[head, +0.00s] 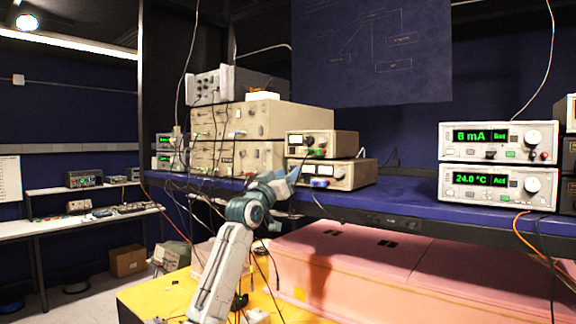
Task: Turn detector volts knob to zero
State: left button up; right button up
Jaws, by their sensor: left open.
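Two small beige instruments with meters, an upper one (322,143) and a lower one (333,174), are stacked on the blue shelf near the middle. Small dark knobs show on their fronts, but the labels are too small to read. I cannot tell which knob is the detector volts knob. My left gripper (292,180) is open, in front of the left end of the lower beige instrument. I cannot tell whether it touches anything there. It covers part of the shelf edge and some cables. My right gripper is out of view.
Large beige rack units (258,120) stand left of the small instruments, with cables hanging in front. Two white controllers with green displays (497,142) stand at the right. Pink foam blocks (345,255) lie below the blue shelf (405,205). The shelf between is mostly clear.

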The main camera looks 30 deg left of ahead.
pick_arm(q)
jog(key=shift+w+r, duration=0.15)
jog(key=shift+w, duration=0.2)
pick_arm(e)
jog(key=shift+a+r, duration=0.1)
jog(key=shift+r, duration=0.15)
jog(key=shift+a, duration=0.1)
pick_arm(q)
grip_shut()
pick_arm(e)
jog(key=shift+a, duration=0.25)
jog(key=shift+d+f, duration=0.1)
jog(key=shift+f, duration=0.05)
